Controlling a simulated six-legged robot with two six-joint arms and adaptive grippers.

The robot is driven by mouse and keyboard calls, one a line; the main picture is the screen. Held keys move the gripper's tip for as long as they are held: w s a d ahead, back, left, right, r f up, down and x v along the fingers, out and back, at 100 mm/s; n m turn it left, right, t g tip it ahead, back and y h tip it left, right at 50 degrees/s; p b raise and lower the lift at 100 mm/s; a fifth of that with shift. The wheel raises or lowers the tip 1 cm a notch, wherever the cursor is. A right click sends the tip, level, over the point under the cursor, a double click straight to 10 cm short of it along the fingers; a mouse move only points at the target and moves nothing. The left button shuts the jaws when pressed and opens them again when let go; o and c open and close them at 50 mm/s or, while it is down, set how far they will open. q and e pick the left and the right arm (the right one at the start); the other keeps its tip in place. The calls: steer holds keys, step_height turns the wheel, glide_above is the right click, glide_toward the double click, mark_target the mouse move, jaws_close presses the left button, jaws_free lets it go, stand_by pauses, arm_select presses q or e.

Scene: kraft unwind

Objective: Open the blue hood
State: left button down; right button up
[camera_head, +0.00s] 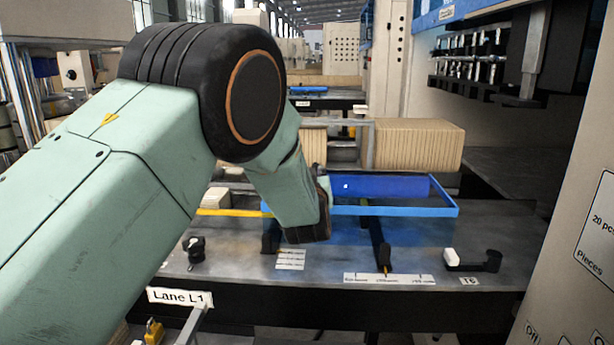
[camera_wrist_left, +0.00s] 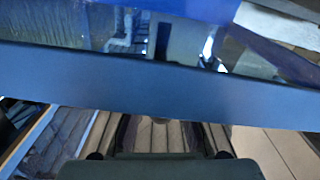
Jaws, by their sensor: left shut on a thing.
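The blue hood (camera_head: 400,211) is a blue-edged frame with see-through blue panels, low over the grey metal bench. Its near bar runs level across the head view and passes behind my left wrist. In the left wrist view a broad blue bar of the hood (camera_wrist_left: 160,88) crosses the whole picture, slightly tilted. My left gripper (camera_wrist_left: 155,157) shows as a dark shape at the bottom edge, close against that bar, and is shut on it. In the head view my left arm hides the hood's left part, and the fingers cannot be made out. My right gripper is in neither view.
The metal bench (camera_head: 230,265) carries a black clamp with a white tip (camera_head: 475,260) at right and a black knob (camera_head: 196,250) at left. A stack of brown kraft sheets (camera_head: 418,145) stands behind the hood. A beige machine panel (camera_head: 575,250) bounds the right.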

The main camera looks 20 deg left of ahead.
arm_select(q)
steer(key=shift+w+d+r, duration=0.1)
steer(key=shift+d+r, duration=0.05)
steer(key=shift+d, duration=0.1)
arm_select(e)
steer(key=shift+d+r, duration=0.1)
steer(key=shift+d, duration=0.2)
arm_select(q)
steer(key=c, duration=1.3)
jaws_free()
steer(key=v, duration=0.7)
steer(key=shift+s, duration=0.3)
steer(key=shift+d, duration=0.1)
